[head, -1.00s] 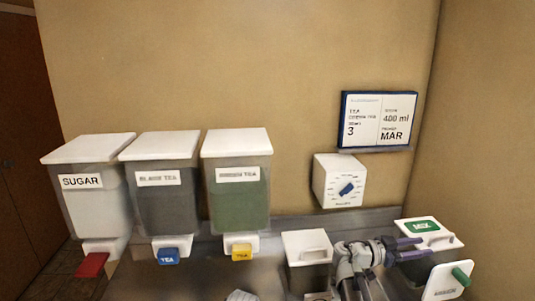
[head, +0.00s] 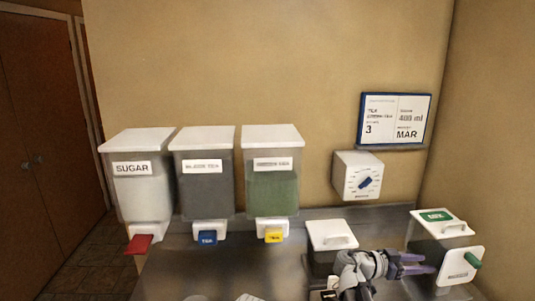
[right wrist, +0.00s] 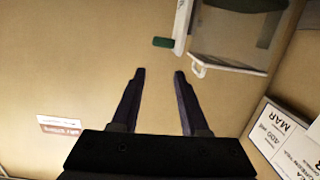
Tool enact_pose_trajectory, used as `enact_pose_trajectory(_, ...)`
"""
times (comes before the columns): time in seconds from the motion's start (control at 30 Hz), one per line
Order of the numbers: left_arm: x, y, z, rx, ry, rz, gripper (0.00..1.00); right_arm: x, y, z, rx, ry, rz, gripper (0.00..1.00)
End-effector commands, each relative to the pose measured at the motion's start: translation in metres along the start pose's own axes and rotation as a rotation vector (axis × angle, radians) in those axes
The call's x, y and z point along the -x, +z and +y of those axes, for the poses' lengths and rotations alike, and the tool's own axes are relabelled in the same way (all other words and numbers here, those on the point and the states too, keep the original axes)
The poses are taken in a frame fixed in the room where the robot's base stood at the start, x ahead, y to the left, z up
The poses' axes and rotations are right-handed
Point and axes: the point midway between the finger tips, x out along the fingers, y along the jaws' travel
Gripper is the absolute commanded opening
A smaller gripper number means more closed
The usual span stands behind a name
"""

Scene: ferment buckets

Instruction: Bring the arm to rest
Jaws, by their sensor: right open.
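My right gripper (head: 428,263) is at the lower right of the head view, with its purple fingers pointing right toward the white-lidded bucket with the green label (head: 437,216). In the right wrist view the two dark fingers (right wrist: 159,75) are spread apart with nothing between them. Beyond the fingertips that view shows a green knob (right wrist: 163,42) on a white panel and a clear container (right wrist: 236,35). My left gripper is in neither current view.
Dispensers for sugar (head: 140,190), black tea (head: 206,190) and a green-filled one (head: 271,190) hang on the wall. A white-lidded bucket (head: 331,235) stands beside my right arm. A dial box (head: 358,175) and a sign (head: 394,120) are above. The metal counter (head: 225,265) is largely clear at left.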

Motion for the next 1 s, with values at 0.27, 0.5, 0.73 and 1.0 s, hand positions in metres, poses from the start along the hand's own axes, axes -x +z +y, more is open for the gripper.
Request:
enact_pose_trajectory(0.27, 0.0, 0.001, 0.0, 0.0, 0.0, 0.0, 0.44, 0.04, 0.049, 0.006, 0.211, -0.065, -0.195, 0.45)
enact_pose_trajectory(0.5, 0.0, 0.001, 0.0, 0.0, 0.0, 0.0, 0.44, 0.108, 0.117, 0.019, 0.543, -0.235, -0.459, 0.45)
enact_pose_trajectory(0.73, 0.0, 0.001, 0.0, 0.0, 0.0, 0.0, 0.44, 0.23, 0.198, 0.059, 1.055, -0.646, -0.766, 0.45)
enact_pose_trajectory(1.0, 0.0, 0.001, 0.0, 0.0, 0.0, 0.0, 0.44, 0.331, 0.237, 0.107, 1.424, -1.091, -0.915, 0.45)
